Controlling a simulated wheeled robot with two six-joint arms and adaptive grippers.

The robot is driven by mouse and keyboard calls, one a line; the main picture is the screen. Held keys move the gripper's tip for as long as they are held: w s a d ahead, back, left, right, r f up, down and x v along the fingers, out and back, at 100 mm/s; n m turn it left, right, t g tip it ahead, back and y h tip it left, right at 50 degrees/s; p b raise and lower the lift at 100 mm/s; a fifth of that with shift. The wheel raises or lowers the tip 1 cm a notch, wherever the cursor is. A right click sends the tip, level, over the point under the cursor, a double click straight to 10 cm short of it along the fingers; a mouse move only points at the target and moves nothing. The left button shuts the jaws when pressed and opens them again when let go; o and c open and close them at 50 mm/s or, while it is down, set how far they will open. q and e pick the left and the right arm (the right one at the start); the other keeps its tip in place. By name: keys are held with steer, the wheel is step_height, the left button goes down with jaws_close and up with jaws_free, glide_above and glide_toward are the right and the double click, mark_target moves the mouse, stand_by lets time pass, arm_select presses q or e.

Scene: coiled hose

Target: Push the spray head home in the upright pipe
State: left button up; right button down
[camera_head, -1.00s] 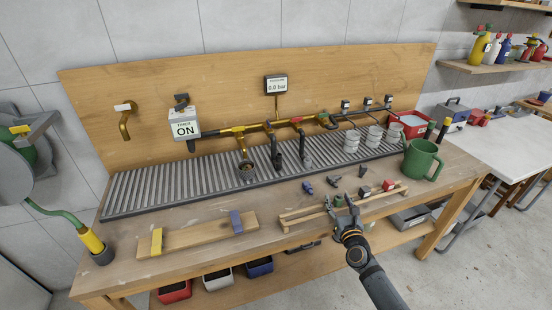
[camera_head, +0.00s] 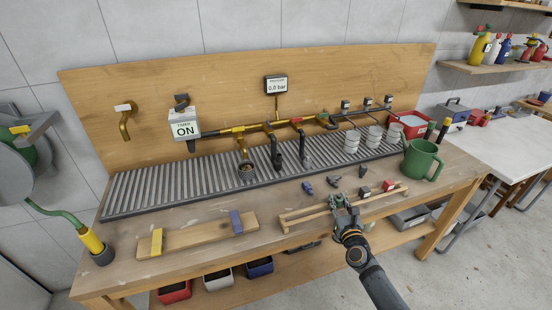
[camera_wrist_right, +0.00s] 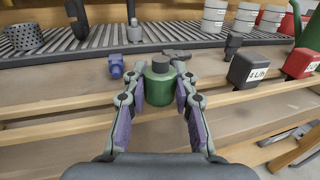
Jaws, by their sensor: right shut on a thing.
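A green cylinder with a dark top (camera_wrist_right: 158,88), which looks to be the spray head, sits between the fingers of my right gripper (camera_wrist_right: 160,92) in the right wrist view. The gripper is shut on its sides. In the head view my right gripper (camera_head: 341,201) is at the wooden rack (camera_head: 300,219) near the bench's front, and the fingers mostly hide the cylinder. A black upright pipe (camera_head: 276,153) and a grey one (camera_head: 306,151) stand at the slatted tray; I cannot tell which is the task's pipe. My left gripper is not in view.
A blue fitting (camera_head: 308,188) and dark fittings (camera_head: 334,181) lie behind the rack. Black and red blocks (camera_head: 389,186) sit at the rack's right. A wooden board with clamps (camera_head: 195,235) lies left.

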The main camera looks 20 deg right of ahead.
mark_target(340, 196)
step_height(340, 196, up, 5)
steer(key=p, duration=0.5)
steer(key=shift+r, duration=0.1)
